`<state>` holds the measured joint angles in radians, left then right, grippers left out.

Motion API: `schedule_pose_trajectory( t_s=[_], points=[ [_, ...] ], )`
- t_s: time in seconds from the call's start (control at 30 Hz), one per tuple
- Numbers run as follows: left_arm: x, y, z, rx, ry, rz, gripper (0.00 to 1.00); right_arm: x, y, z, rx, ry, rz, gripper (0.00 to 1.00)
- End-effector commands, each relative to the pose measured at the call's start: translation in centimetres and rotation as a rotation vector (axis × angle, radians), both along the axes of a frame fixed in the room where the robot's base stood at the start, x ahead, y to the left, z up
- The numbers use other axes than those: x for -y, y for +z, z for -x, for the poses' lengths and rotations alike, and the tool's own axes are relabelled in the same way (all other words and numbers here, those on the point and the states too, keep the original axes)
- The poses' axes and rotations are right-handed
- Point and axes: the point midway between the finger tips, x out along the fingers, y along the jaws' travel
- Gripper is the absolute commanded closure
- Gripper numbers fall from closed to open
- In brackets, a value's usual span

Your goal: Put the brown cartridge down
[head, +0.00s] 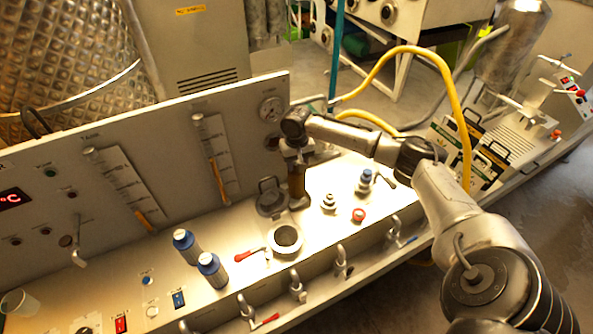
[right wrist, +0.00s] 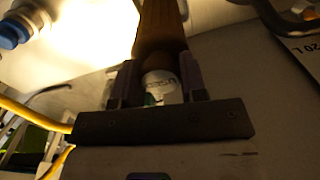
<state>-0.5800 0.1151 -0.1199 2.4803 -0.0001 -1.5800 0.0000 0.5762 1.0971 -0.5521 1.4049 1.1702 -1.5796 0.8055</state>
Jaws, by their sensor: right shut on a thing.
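The brown cartridge (head: 297,184) hangs upright below my right gripper (head: 297,155) in the head view, over the light panel top. Its lower end is close to a small grey round fitting; I cannot tell if it touches. In the right wrist view, the cartridge (right wrist: 160,32) runs away from the camera between the two fingers of the right gripper (right wrist: 157,82), which is shut on it. A pale round end with lettering shows between the fingers. My left gripper is not in view.
A white-rimmed round opening (head: 286,239) lies in front of the cartridge, and a grey hinged lid (head: 270,197) beside it. Two blue-capped bottles (head: 185,246) (head: 212,270) stand left. A red-handled valve (head: 250,255), a red knob (head: 358,215) and a yellow hose (head: 440,62) are near.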

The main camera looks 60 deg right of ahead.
Motion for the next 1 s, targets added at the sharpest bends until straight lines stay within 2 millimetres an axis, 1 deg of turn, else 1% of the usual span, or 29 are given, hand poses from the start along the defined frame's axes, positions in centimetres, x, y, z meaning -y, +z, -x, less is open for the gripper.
schedule_pose_trajectory(
  t_s=[0.17, 0.27, 0.4, 0.5, 0.87, 0.9, 1.0],
  points=[
    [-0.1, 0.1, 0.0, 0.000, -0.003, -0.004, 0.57, 0.0, -0.4, -0.2, 0.000, 0.000, 0.000, 1.00],
    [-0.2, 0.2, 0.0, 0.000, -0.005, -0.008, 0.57, 0.0, -1.3, -0.2, 0.000, -0.001, 0.000, 1.00],
    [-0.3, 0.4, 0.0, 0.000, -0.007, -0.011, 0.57, 0.0, -3.1, -0.2, -0.001, -0.001, 0.000, 1.00],
    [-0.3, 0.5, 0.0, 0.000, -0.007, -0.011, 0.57, 0.0, -4.0, -0.2, 0.000, 0.000, 0.000, 1.00],
    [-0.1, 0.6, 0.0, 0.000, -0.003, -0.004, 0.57, 0.0, -4.2, -0.2, 0.001, 0.000, 0.001, 1.00],
    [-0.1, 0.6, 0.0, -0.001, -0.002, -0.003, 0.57, 0.0, -4.4, -0.1, 0.000, 0.000, 0.000, 0.60],
    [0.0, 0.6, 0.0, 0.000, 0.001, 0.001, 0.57, 0.0, -4.4, -0.2, 0.000, 0.000, 0.000, 0.51]
  ],
)
